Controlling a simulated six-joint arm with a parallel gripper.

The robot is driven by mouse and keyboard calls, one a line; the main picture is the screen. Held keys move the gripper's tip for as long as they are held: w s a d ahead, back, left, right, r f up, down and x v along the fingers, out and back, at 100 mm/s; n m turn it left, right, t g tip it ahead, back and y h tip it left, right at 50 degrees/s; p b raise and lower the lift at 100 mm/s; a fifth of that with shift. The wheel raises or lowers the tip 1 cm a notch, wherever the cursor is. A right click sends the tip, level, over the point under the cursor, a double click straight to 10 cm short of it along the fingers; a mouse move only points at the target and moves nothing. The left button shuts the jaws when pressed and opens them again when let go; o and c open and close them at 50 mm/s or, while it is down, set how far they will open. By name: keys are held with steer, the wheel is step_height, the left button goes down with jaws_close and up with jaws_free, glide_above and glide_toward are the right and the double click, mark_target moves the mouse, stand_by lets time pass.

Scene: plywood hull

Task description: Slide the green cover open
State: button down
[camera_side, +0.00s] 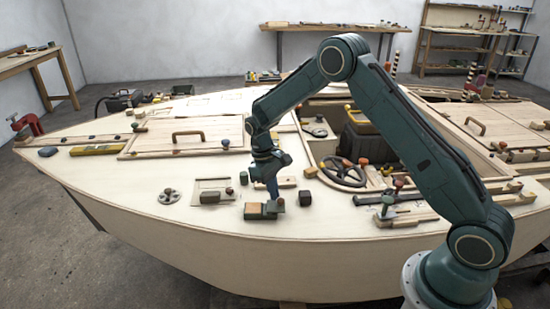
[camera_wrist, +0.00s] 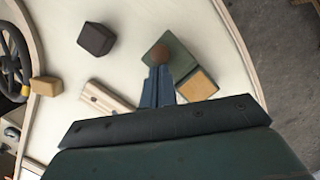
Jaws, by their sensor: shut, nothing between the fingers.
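The green cover (camera_wrist: 182,58) is a flat green plate with a round brown knob (camera_wrist: 159,53). Beside it a tan square (camera_wrist: 197,83) in a dark frame shows, just right of my gripper. In the side view the cover (camera_side: 271,209) sits near the hull's front edge, with the tan part (camera_side: 253,210) to its left. My gripper (camera_wrist: 160,70) is shut and empty, with its blue fingertips close by the knob. I cannot tell whether they touch it. In the side view my gripper (camera_side: 273,196) points down just above the cover. My gripper hides part of the cover.
A dark block (camera_side: 305,198) stands right of the cover, also seen in the wrist view (camera_wrist: 97,39). A light wooden piece (camera_wrist: 103,98) lies close by. A steering wheel (camera_side: 343,171) is further right. The hull's front edge is near; bare deck lies left.

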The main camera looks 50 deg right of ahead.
steer(key=shift+w, duration=0.2)
steer(key=shift+w+a, duration=0.15)
steer(key=shift+w, duration=0.8)
steer(key=shift+w+a, duration=0.1)
steer(key=shift+w, duration=0.8)
steer(key=v, duration=1)
steer(key=shift+s+r, duration=0.1)
steer(key=shift+r, duration=0.05)
